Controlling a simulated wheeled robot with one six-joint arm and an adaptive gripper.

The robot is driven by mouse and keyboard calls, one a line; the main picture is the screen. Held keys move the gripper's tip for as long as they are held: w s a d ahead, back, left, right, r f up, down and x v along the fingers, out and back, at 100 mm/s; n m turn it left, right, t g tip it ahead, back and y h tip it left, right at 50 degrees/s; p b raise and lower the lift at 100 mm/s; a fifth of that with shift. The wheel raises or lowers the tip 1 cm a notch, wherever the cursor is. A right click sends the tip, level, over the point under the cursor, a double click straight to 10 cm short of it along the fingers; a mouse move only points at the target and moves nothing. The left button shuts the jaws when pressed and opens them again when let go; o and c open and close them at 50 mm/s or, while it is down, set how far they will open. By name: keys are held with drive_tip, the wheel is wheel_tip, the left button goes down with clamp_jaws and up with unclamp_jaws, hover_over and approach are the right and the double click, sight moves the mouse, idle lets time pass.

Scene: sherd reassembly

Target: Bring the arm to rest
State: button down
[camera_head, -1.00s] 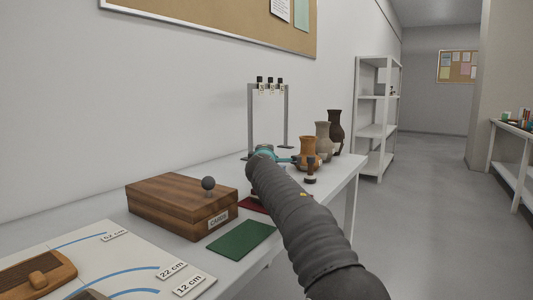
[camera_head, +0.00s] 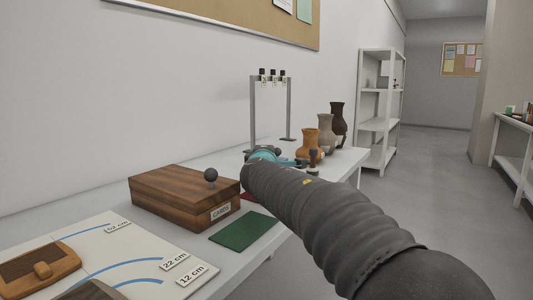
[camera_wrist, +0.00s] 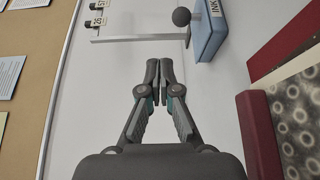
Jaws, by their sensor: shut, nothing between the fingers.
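My gripper (camera_wrist: 159,72) is shut and empty in the wrist view, its two fingertips together in front of a pale wall. In the head view my dark ribbed arm reaches from the lower right to the table's middle. Its teal wrist end shows there, and the fingers are largely hidden. The gripper appears clear of the objects in the wrist view.
The white table holds a wooden box (camera_head: 172,196) labelled CARDS, a green mat (camera_head: 244,231), a marked board (camera_head: 205,277) and several vases, including an orange one (camera_head: 310,140). A metal rack (camera_head: 253,112) stands behind. A blue box (camera_wrist: 209,30) shows in the wrist view. The aisle floor (camera_head: 430,165) is clear.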

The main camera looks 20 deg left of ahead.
drive_tip(key=shift+s+d, duration=0.15)
drive_tip(key=shift+s, duration=0.35)
drive_tip(key=s+d+r+m+g+h+p, duration=0.1)
drive_tip(key=d+m+h, duration=0.25)
drive_tip(key=d, duration=0.75)
drive_tip(key=s+d+r+m+g+h+p, duration=0.15)
drive_tip(key=d+m, duration=0.25)
drive_tip(key=d, duration=0.7)
drive_tip(key=s+d+f+m+g+h+p, duration=0.25)
drive_tip(key=s+d+m, duration=0.4)
drive_tip(key=d, duration=0.75)
drive_tip(key=s+d+f+m+g+p, duration=0.1)
drive_tip(key=s+d+f+m+g, duration=0.1)
drive_tip(key=s+d+f, duration=0.45)
drive_tip(key=s+d+f+m+g+p, duration=0.15)
drive_tip(key=s+d, duration=0.25)
drive_tip(key=s, duration=0.6)
drive_tip(key=s+f+m+g+y+p, duration=0.1)
drive_tip(key=s+f+m, duration=0.1)
drive_tip(key=s, duration=0.5)
drive_tip(key=s+f+m+g+y+p, duration=0.1)
drive_tip(key=s+f+m+g, duration=0.1)
drive_tip(key=s+f, duration=0.3)
drive_tip(key=shift+s+a, duration=0.15)
drive_tip(key=shift+s, duration=0.95)
